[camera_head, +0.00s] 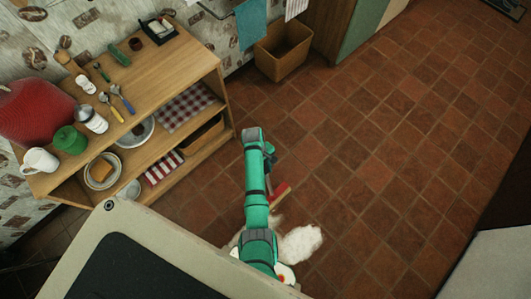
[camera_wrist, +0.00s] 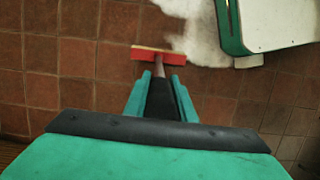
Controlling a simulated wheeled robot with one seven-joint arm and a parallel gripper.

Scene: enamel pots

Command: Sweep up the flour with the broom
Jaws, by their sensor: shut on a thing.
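The broom (camera_head: 279,195) has a red head with a pale yellow edge, low over the tiled floor; I cannot tell if it touches. Its head also shows in the wrist view (camera_wrist: 158,56), with the handle running back between my fingers. My teal gripper (camera_head: 268,172) is shut on the handle; its fingers (camera_wrist: 161,98) flank it in the wrist view. White flour (camera_head: 301,244) lies on the floor below the broom head in the head view, close to my base. In the wrist view the flour (camera_wrist: 198,32) lies beyond and right of the head. My arm hides part of it.
A wooden shelf unit (camera_head: 205,62) with dishes, utensils and cloths stands at left. A wicker-like bin (camera_head: 283,50) is by the wall at the top. A pale block (camera_head: 496,270) stands at lower right. The tiled floor (camera_head: 400,130) between is clear.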

